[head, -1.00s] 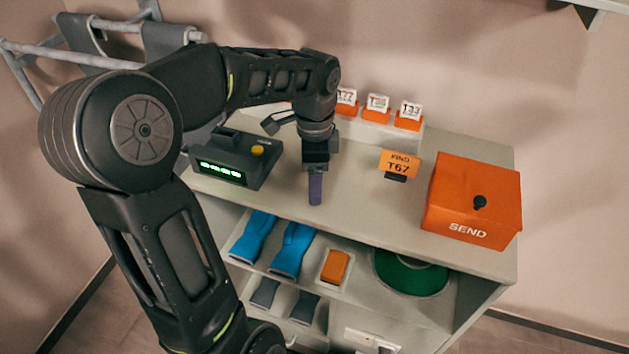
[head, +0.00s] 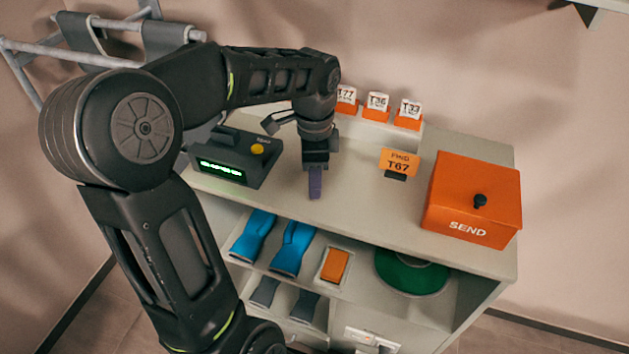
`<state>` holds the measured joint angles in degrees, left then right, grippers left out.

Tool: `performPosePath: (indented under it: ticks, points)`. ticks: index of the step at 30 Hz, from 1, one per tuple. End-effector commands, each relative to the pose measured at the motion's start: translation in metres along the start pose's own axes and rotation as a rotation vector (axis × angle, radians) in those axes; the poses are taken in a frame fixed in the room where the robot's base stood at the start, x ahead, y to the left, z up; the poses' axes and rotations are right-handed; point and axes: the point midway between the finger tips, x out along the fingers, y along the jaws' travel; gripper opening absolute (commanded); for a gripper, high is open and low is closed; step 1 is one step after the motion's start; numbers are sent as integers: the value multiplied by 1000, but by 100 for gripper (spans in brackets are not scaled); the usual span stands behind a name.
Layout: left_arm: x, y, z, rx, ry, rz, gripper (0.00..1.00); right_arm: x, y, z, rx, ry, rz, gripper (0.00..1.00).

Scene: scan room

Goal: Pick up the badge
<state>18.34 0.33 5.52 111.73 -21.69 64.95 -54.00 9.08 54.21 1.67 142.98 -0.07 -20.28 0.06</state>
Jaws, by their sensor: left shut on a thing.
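The badge appears to be the narrow purple piece (head: 315,184) under my left gripper (head: 315,166), above the counter. My left gripper is shut on it and points down, with the purple piece sticking out below the fingers. The upper part of the piece is hidden by the fingers. I cannot tell how far it is from the counter top. My right gripper is not in view.
A dark scanner box with a green display (head: 222,170) is left of the gripper. An orange T67 sign (head: 399,163) and an orange SEND box (head: 472,205) stand to the right. Several tagged orange pieces (head: 377,108) sit at the back. Blue items (head: 292,248) lie below.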

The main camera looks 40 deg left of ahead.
Motion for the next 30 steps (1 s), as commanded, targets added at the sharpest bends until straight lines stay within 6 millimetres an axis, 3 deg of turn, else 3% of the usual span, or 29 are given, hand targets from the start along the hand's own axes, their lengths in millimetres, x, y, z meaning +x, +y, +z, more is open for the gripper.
performPosePath:
  ticks: [14, 23, 30]
  points:
    - [0, 0, 0, 0, 0, 0, 0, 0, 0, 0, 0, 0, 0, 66]
    - [-8, 0, 0, 0, 0, -2, 0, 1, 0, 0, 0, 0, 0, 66]
    - [-47, -1, -1, 0, 3, -4, 0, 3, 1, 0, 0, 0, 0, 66]
